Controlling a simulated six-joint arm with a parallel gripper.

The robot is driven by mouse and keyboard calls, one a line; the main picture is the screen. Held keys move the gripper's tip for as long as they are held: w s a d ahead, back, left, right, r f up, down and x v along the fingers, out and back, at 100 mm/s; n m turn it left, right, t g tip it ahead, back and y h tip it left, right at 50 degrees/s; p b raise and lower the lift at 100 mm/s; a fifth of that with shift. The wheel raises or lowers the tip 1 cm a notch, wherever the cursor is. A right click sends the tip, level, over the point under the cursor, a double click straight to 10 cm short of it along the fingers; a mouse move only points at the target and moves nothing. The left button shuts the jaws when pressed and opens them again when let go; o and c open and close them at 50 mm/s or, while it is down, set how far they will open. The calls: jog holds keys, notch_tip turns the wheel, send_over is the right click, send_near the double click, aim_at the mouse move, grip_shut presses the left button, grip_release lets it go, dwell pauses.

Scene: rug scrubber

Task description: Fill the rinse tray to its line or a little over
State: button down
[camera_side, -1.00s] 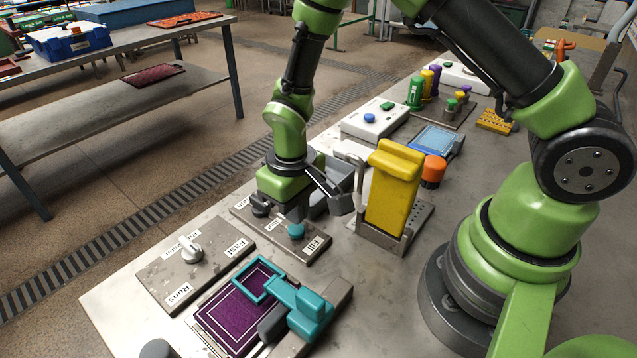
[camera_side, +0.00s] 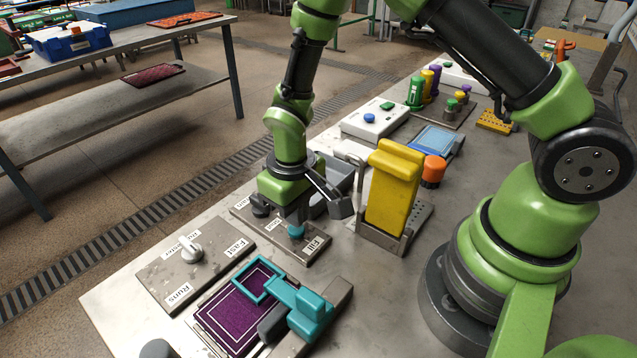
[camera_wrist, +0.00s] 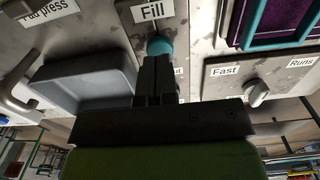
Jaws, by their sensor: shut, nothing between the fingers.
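The grey rinse tray (camera_side: 340,183) stands behind my gripper in the side view, partly hidden by it. It also shows in the wrist view (camera_wrist: 85,82) as a shallow grey basin left of my fingers; I cannot make out its line or any water level. A teal button (camera_side: 296,231) sits by the "Fill" label (camera_side: 314,244) on a metal panel; the button also shows in the wrist view (camera_wrist: 160,45). My gripper (camera_wrist: 158,62) is shut and empty, pointing down with its fingertips at the teal button. I cannot tell whether they press it.
A dark knob (camera_side: 261,210) sits on the same panel. A panel with a white knob (camera_side: 191,249) lies left, and a purple rug piece (camera_side: 238,316) with a teal frame lies in front. A yellow block (camera_side: 392,187) stands in a metal holder just right of my gripper.

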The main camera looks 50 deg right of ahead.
jog(key=shift+f, duration=1.2)
dwell(4.2)
jog(key=shift+r, duration=3.5)
